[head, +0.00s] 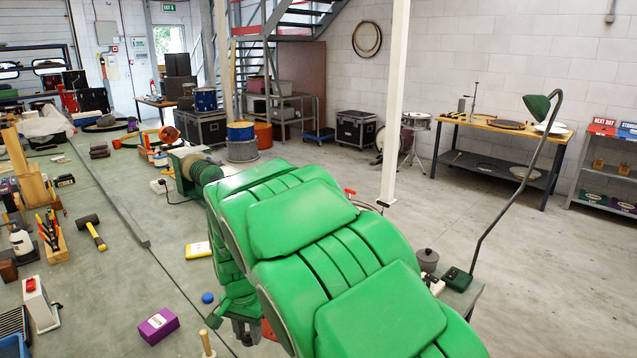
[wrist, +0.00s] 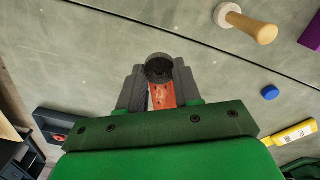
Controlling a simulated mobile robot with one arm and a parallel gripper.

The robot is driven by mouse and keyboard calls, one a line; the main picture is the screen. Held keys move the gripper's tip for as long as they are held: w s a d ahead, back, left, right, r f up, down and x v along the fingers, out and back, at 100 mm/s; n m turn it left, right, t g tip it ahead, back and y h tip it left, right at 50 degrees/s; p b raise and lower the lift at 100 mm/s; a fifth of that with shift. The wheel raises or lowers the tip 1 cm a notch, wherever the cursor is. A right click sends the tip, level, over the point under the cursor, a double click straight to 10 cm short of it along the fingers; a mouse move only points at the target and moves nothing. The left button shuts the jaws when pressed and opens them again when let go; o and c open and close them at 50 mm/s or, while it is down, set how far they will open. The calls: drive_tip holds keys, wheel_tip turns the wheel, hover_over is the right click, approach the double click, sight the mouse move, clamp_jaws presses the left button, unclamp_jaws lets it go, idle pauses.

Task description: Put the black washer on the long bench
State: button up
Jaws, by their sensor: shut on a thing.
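The black washer (wrist: 159,68) is a dark round piece with a hole or recess, held at the fingertips of my gripper (wrist: 160,82) in the wrist view. The fingers are shut on it. The long bench (head: 130,250) has a grey-green top and fills the left of the head view; its top also lies below the gripper in the wrist view (wrist: 90,60). I cannot tell the height of the washer above it. In the head view my green arm hides most of my gripper (head: 246,332), and the washer does not show.
A reddish piece (wrist: 161,95) shows between the fingers, below the washer. A mallet (head: 91,232) lies farther left. Bare bench lies between.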

drive_tip(key=shift+n, duration=0.9)
drive_tip(key=w+d, duration=0.2)
drive_tip(key=d, duration=0.3)
drive_tip(key=w+d+f, duration=0.1)
drive_tip(key=w+d, duration=0.2)
drive_tip(key=d, duration=0.2)
drive_tip(key=w+d+f, duration=0.1)
drive_tip(key=w+d, duration=0.1)
drive_tip(key=d, duration=0.3)
drive_tip(key=shift+w+d+f, duration=0.2)
drive_tip(key=shift+w+f, duration=0.05)
drive_tip(key=shift+w, duration=0.05)
drive_tip(key=shift+n, duration=0.8)
drive_tip(key=w+d, duration=0.1)
drive_tip(key=d, duration=0.4)
drive_tip(key=d+f, duration=0.1)
drive_tip(key=d, duration=0.4)
drive_tip(key=w+d+f, duration=0.1)
drive_tip(key=d, duration=0.5)
drive_tip(key=shift+w+f, duration=0.1)
drive_tip(key=shift+w, duration=0.25)
drive_tip(key=shift+a, duration=0.1)
